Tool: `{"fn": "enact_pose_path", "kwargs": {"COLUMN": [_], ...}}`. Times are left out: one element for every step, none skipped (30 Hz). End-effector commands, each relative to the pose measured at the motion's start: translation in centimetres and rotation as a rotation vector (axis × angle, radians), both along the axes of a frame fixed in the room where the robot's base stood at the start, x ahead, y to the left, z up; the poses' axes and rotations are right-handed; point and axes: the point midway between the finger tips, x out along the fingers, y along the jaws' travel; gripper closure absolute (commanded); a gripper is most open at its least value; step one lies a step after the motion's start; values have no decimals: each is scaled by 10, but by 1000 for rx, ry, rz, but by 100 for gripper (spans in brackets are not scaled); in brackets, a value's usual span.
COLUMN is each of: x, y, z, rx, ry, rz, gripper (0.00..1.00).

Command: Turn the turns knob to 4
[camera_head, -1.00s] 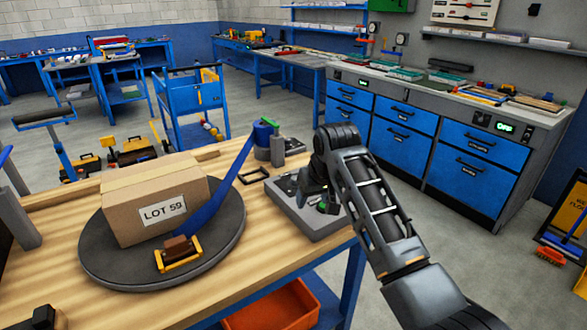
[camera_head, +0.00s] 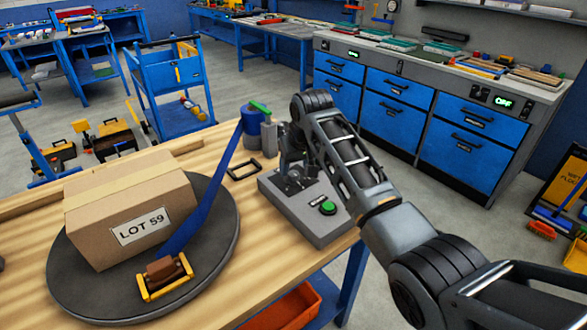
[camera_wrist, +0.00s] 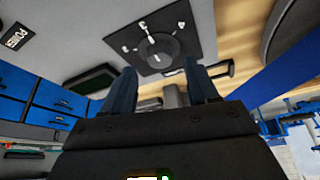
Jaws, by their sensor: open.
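The grey control box (camera_head: 318,228) stands at the right end of the wooden workbench. On its top is a black dial plate with the turns knob, largely covered by my gripper (camera_head: 292,178) in the head view. The wrist view shows the round dark knob (camera_wrist: 157,47) on its black plate (camera_wrist: 190,42), with small white marks around it. Contact cannot be told.
A green button (camera_head: 328,207) is on the box's near side. Left of it, a carton marked LOT 59 (camera_head: 125,215) sits on a dark turntable (camera_head: 75,290) with a blue strap. A blue cylinder (camera_head: 252,118) and a black frame (camera_head: 243,169) are behind the box.

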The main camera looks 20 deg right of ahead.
Motion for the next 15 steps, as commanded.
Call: {"fn": "enact_pose_path", "kwargs": {"x": [2, 4, 6, 7, 8, 9, 10, 11, 11, 11, 12, 12, 12, 12, 12], "y": [0, 0, 1, 1, 1, 1, 1, 1, 1, 1, 1, 1, 1, 1, 1], "z": [-7, -10, -14, -17, -19, -22, -24, -25, -27, -28, -28, -29, -29, -29, -29], "rx": [0, 0, 0, 0, -1, -1, -1, -1, -1, -1, -1, -1, -1, -1, 0], "ry": [3, 2, 2, 1, 1, 1, 0, 0, 1, 1, 0, 0, -1, -1, -1], "rz": [0, 1, 1, 1, 1, 1, 1, 1, 1, 1, 1, 1, 1, 1, 1], "gripper": [41, 41, 41, 41, 41, 41, 41, 41, 41, 41, 41, 41, 41, 41, 41]}}
